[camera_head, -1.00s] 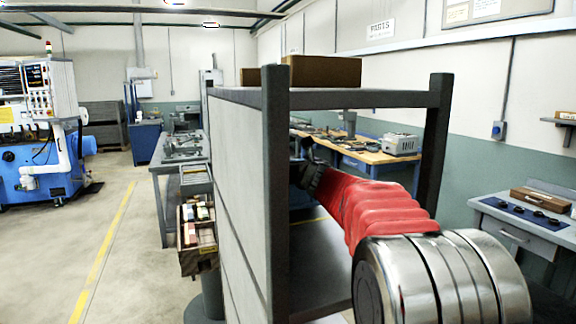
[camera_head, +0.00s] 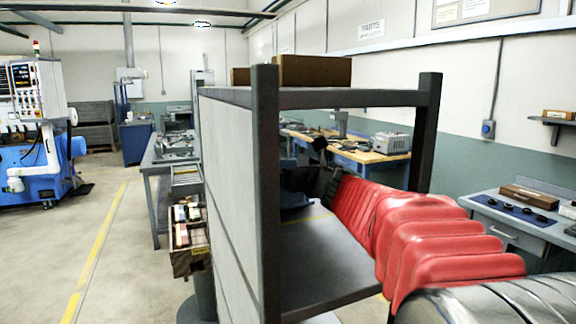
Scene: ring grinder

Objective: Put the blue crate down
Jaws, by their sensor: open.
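My gripper (camera_head: 298,178) is dark and small at the end of my red-sleeved arm. It is inside the open bay of the grey shelf rack (camera_head: 345,98), above its lower shelf board (camera_head: 335,262), and is open. The rack's front post hides part of the space to its left. A small dark blue patch (camera_head: 294,199) shows just below my gripper, beside the post. It may be part of the blue crate, but too little shows to be sure. I cannot tell whether it touches the gripper or rests on the board.
Brown boxes (camera_head: 312,71) lie on the rack's top. A bin of small coloured items (camera_head: 190,230) hangs left of the rack. A wooden bench (camera_head: 362,155) stands behind it, and a grey bench (camera_head: 515,228) at right. Open floor (camera_head: 125,260) lies at left.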

